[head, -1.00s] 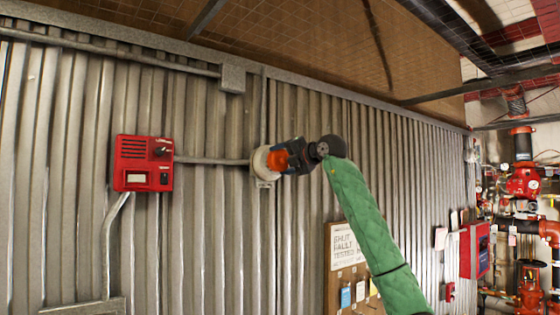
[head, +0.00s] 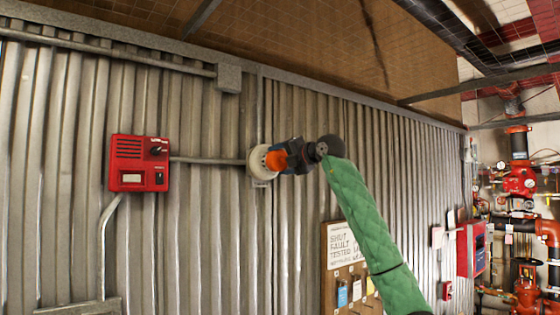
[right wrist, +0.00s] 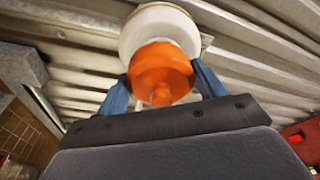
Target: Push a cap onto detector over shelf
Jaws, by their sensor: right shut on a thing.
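An orange cap (head: 276,160) is held between the fingers of my right gripper (head: 284,158). In the right wrist view the cap (right wrist: 161,72) sits between the two blue fingers of the gripper (right wrist: 163,85). The white round detector (head: 258,160) is fixed to the corrugated wall, and the cap is right against its face or very close to it. In the right wrist view the detector (right wrist: 158,27) shows behind the cap, roughly lined up with it. I cannot tell whether the cap is seated. No shelf is clearly seen. My left gripper is not in view.
A red control box (head: 139,163) is on the wall to the left, joined by a conduit (head: 208,161) to the detector. A notice board (head: 345,260) hangs lower right. Red pipes and valves (head: 522,180) stand at the far right.

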